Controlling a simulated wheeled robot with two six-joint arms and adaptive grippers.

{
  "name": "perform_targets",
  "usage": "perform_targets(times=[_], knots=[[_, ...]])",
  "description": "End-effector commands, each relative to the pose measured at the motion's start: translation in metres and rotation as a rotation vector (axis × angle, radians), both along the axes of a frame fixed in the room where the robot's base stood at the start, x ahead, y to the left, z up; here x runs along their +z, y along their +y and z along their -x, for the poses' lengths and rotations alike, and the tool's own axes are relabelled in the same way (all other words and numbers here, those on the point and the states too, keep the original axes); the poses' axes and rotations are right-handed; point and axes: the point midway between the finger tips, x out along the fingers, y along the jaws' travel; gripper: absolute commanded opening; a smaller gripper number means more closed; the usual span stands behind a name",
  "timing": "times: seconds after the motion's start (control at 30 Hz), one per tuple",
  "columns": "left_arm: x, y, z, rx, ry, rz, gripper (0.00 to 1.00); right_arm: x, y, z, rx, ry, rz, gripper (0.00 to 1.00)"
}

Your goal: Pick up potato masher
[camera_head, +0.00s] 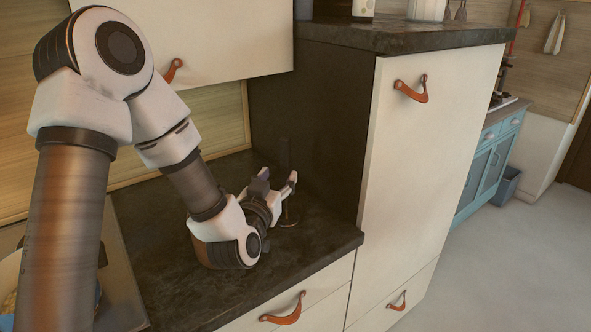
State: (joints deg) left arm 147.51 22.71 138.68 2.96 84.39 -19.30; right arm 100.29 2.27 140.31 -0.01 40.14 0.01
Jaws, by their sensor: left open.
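A slim, dark upright thing, seemingly the potato masher (284,154), stands on the dark counter near the dark side panel. Its handle blends into the panel, and a thin brownish part shows low down at the counter. My left gripper (279,180) is open, with its fingers pointing up and away beside the handle. The gripper overlaps the masher's middle in the picture. I cannot tell whether the fingers touch it or stand around it. My right gripper is out of view.
The dark stone counter (185,270) is mostly clear around my left arm. A tall cream cabinet (425,170) with leather pulls and its dark side panel (325,120) bound the counter on the right. A cream upper cabinet (225,40) hangs above. A tray edge (122,275) shows at lower left.

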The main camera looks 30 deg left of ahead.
Motion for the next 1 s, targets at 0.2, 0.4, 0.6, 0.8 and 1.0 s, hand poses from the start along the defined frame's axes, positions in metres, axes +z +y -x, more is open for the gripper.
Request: perform_targets(times=[0.2, 0.4, 0.6, 0.8, 1.0], knots=[[0.002, 0.006, -0.019, 0.0, -0.001, -0.001, 0.54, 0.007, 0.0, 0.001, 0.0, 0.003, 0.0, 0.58], [0.0, 0.019, -0.047, 0.002, 0.0, -0.001, 0.54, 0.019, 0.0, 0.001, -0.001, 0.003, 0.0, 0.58], [-0.004, 0.026, -0.073, -0.001, 0.0, -0.001, 0.54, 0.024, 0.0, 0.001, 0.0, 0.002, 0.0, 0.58], [-0.005, 0.027, -0.074, -0.001, 0.0, 0.0, 0.51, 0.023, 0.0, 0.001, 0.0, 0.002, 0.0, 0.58], [-0.005, 0.026, -0.073, -0.001, 0.001, 0.0, 0.0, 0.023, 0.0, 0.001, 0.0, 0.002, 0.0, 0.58]])
